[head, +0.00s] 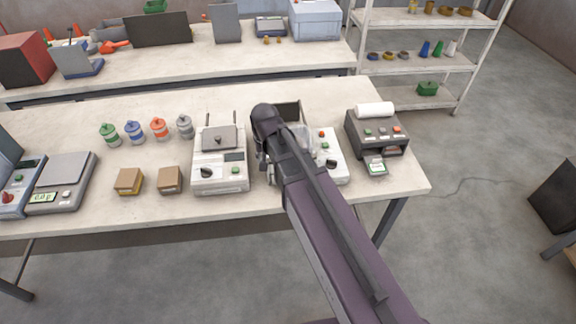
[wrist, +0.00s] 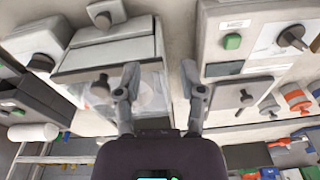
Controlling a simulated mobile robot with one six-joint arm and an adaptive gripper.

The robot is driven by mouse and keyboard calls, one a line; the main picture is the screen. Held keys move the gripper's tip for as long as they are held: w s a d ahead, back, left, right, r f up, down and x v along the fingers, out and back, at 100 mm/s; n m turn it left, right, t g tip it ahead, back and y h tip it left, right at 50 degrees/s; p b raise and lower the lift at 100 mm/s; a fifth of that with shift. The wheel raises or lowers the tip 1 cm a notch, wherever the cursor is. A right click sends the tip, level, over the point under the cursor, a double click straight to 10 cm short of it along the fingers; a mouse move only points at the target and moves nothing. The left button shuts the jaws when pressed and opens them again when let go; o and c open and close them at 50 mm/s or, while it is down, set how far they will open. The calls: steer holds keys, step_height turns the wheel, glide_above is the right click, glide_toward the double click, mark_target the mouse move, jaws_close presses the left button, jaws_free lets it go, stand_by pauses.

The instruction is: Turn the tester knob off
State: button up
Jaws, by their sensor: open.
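Two pale bench devices have black knobs; no readable label tells which is the tester. The left one (head: 221,178) in the head view has a grey lid, small display, black knob (head: 206,172) and green button (head: 235,170). In the wrist view its knob (wrist: 291,36) sits on a pale plate at upper right, its pointer slanting. The right device (head: 336,172) is partly hidden by my arm; its black knob (head: 330,163) shows, and its clear cover (wrist: 152,88) shows in the wrist view. My gripper (wrist: 160,75) is open and empty, above the gap between both devices, touching neither knob.
A printer (head: 375,132) with a paper roll stands to the right. Two small boxes (head: 128,180) and several coloured jars (head: 134,132) are left of the devices. A scale (head: 62,180) stands farther left. The bench front edge is close to the devices.

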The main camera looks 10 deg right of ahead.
steer(key=s+d+f+m+g+b, duration=0.1)
steer(key=s+d+m, duration=0.1)
steer(key=d, duration=0.4)
steer(key=shift+d+f, duration=0.2)
steer(key=shift+d, duration=0.05)
stand_by(0.4)
steer(key=s+d+n, duration=0.2)
steer(key=s+d, duration=0.5)
steer(key=d, duration=0.3)
steer(key=shift+n, duration=0.4)
